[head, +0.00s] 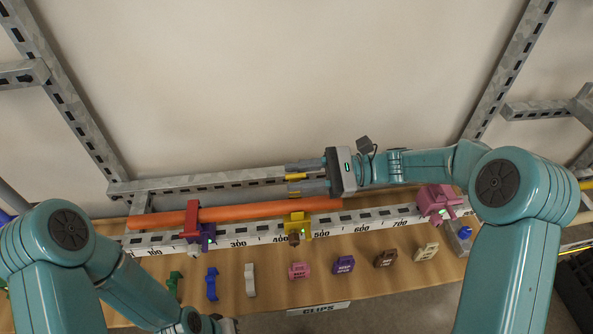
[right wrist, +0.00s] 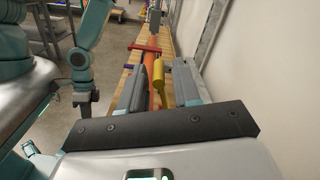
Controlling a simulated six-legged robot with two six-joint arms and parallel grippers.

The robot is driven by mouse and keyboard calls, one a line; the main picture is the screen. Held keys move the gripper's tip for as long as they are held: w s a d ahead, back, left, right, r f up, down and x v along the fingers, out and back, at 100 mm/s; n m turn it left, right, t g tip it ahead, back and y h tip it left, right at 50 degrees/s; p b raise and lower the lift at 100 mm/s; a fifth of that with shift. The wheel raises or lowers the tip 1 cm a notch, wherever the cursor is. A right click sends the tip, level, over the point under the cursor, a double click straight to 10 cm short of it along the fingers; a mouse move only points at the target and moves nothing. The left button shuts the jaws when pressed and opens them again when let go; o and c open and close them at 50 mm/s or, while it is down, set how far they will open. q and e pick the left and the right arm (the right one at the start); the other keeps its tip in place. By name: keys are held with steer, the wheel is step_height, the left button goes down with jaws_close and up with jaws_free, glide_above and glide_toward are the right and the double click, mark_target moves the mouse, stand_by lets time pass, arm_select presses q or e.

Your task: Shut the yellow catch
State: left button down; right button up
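The yellow catch has its base (head: 297,226) on the white ruled rail (head: 265,237), at about the middle of the head view. A yellow piece (head: 296,177), which looks like its raised arm, shows beyond the orange pipe (head: 255,209). My right gripper (head: 303,178) comes in from the right, open, with one finger on each side of that piece. The right wrist view shows the yellow arm (right wrist: 161,75) between the spread fingers, with gaps beside it; contact cannot be told. My left gripper (head: 226,325) is low at the bottom edge, mostly cut off.
A red catch (head: 192,218) lies across the pipe to the left. A pink clamp (head: 437,203) stands at the rail's right end. Several coloured clips (head: 343,264) lie on the wooden board in front. A slotted metal bar (head: 240,182) runs behind the pipe.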

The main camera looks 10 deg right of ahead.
steer(key=shift+a, duration=0.35)
jaws_close()
steer(key=s+n+b, duration=0.1)
steer(key=n+b, duration=0.1)
steer(key=b, duration=0.1)
steer(key=s+f+n+b, duration=0.1)
steer(key=n+b, duration=0.1)
steer(key=b, duration=0.2)
steer(key=s+f+n+b, duration=0.1)
steer(key=n+b, duration=0.1)
steer(key=b, duration=0.1)
steer(key=shift+s+f+b, duration=0.15)
steer(key=shift+s+b, duration=0.15)
steer(key=shift+b, duration=0.1)
steer(key=shift+s+n+b, duration=0.25)
steer(key=shift+n+b, duration=0.35)
steer(key=shift+b, duration=0.2)
